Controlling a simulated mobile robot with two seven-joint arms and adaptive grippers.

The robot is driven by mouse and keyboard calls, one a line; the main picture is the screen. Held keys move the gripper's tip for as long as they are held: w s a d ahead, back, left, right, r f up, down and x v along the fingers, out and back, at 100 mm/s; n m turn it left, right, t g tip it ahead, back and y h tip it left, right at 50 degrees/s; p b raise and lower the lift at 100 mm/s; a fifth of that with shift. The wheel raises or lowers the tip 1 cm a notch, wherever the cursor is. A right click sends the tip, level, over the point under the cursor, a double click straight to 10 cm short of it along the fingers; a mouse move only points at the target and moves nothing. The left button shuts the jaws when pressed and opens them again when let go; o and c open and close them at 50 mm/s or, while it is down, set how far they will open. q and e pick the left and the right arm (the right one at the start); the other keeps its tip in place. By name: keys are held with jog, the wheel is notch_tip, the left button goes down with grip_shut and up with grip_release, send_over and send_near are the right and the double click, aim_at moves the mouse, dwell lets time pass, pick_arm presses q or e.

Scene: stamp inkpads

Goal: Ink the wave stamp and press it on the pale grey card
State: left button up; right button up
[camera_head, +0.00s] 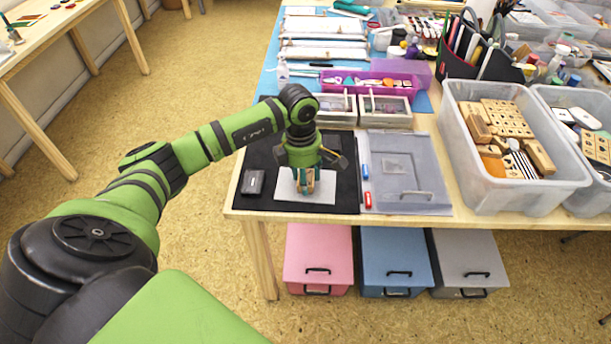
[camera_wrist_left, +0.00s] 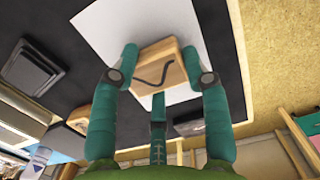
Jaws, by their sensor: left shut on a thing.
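The wave stamp (camera_wrist_left: 158,66), a light wooden block with a black wavy line on its face toward the wrist camera, is between the teal fingers of my left gripper (camera_wrist_left: 162,62). In the head view my left gripper (camera_head: 304,186) points down over the pale grey card (camera_head: 325,188), which lies on a black mat (camera_head: 345,198). The card also shows behind the stamp in the left wrist view (camera_wrist_left: 105,28). I cannot tell whether the stamp touches the card. A dark inkpad (camera_head: 253,183) sits left of the card, also in the left wrist view (camera_wrist_left: 35,60). My right gripper is out of view.
A grey board (camera_head: 405,175) lies right of the mat, with red and blue small items along its edge. A clear bin (camera_head: 520,203) of wooden stamps stands further right. Two clear-lidded boxes (camera_head: 385,110) stand behind. The table's front edge is close to the card.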

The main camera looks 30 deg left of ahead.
pick_arm(q)
jog(key=shift+s, duration=0.1)
dwell(0.4)
jog(key=shift+r+p, duration=0.35)
jog(key=shift+r, duration=0.15)
jog(key=shift+r, duration=0.1)
jog(key=shift+r+p, duration=1.8)
jog(key=shift+r, duration=0.95)
